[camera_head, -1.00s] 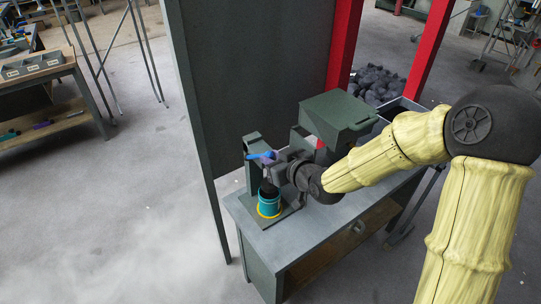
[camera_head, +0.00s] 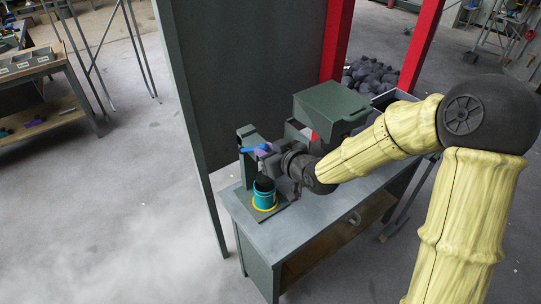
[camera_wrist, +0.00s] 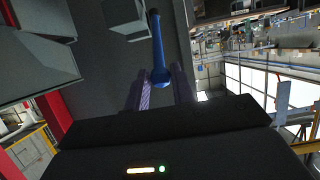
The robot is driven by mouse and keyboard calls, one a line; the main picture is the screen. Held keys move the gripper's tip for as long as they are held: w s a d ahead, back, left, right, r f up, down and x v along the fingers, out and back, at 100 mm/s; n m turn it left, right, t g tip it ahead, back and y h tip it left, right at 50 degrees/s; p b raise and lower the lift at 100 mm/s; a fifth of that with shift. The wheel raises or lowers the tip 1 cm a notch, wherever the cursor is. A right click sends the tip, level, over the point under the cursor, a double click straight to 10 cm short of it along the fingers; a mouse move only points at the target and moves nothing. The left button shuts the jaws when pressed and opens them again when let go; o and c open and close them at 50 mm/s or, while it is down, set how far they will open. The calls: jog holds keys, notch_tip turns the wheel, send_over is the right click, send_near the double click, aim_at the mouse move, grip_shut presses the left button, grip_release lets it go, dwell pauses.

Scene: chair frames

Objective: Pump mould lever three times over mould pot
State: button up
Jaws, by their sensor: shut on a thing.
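A blue lever (camera_head: 251,149) sits at the top of a dark green press stand on the bench. The mould pot (camera_head: 263,190), teal with a yellow base ring, stands upright on the stand's base plate below the lever. My gripper (camera_head: 264,148) is shut on the lever, above the pot. In the wrist view, the blue lever (camera_wrist: 157,48) passes between my gripper's two purple fingers (camera_wrist: 160,88), its rounded end near them. Dark material shows at the pot's mouth. The pot is not visible in the wrist view.
The grey-topped bench (camera_head: 298,225) has free room in front of my arm. A dark green lidded box (camera_head: 332,105) stands behind my forearm. A tall dark panel (camera_head: 255,75) rises behind the stand, beside red posts (camera_head: 418,45).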

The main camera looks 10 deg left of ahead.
jog(key=shift+w+a+r+p, duration=0.3)
jog(key=shift+w+a+r, duration=0.15)
jog(key=shift+r, duration=0.25)
jog(key=shift+w+a+r+p, duration=0.25)
jog(key=shift+w+a+r, duration=0.1)
jog(key=shift+a+r, duration=0.25)
jog(key=shift+d, duration=0.1)
jog(key=shift+w+a+r, duration=0.25)
jog(key=shift+a+r, duration=0.05)
jog(key=shift+r, duration=0.1)
jog(key=shift+w+a+r+p, duration=0.5)
jog(key=shift+w+a+r, duration=0.4)
jog(key=shift+a, duration=0.2)
jog(key=shift+w, duration=0.1)
jog(key=shift+f, duration=0.1)
